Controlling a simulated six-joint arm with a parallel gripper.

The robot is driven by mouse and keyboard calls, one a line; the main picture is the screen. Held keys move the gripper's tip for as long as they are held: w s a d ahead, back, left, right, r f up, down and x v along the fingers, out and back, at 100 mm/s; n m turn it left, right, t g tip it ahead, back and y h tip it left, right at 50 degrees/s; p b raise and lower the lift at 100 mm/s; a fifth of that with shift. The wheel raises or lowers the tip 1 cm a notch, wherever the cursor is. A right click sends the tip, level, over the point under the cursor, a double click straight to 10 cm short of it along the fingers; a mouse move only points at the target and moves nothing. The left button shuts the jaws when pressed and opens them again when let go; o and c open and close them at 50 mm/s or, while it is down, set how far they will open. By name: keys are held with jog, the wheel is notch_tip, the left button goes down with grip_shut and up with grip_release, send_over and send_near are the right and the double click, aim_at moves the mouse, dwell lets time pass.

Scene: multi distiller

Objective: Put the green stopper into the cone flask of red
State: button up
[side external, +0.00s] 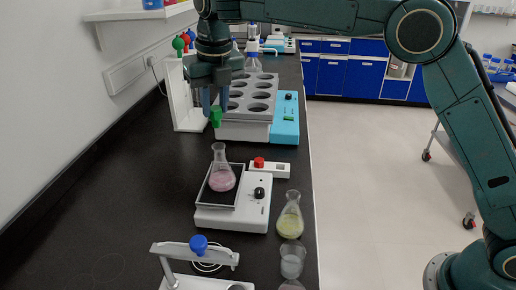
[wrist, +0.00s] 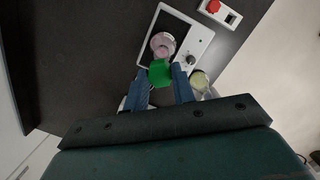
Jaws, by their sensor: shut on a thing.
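My gripper (side external: 210,98) is shut on a green stopper (side external: 215,117), which hangs below the blue fingertips. The stopper also shows in the wrist view (wrist: 160,72) between the fingers (wrist: 160,88). The cone flask with pinkish-red liquid (side external: 222,170) stands upright with an open neck on the white stirrer plate (side external: 230,217). In the side view the gripper and stopper are above the flask and farther back. In the wrist view the flask (wrist: 163,44) lies just beyond the stopper, partly hidden by it.
A cone flask with yellow liquid (side external: 290,215) and a beaker (side external: 292,260) stand at the bench's right edge. A stand with a blue stopper (side external: 198,244) is in front. A rack with round holes (side external: 245,130) and blue side panel is behind. Bench left of the stirrer is clear.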

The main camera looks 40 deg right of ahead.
aim_at(218, 127)
jog(key=shift+f, duration=2.3)
jog(key=shift+f, duration=1.4)
dwell(0.8)
jog(key=o, duration=1)
jog(key=shift+s+a+r, duration=0.1)
jog(key=shift+s+r, duration=0.1)
jog(key=shift+r, duration=1.05)
jog(key=shift+s+d+r, duration=0.1)
jog(key=shift+s+r, duration=0.05)
jog(key=shift+r, duration=1.05)
jog(key=shift+s+a+r, duration=0.1)
jog(key=shift+s+r, duration=0.1)
jog(key=shift+r, duration=1.05)
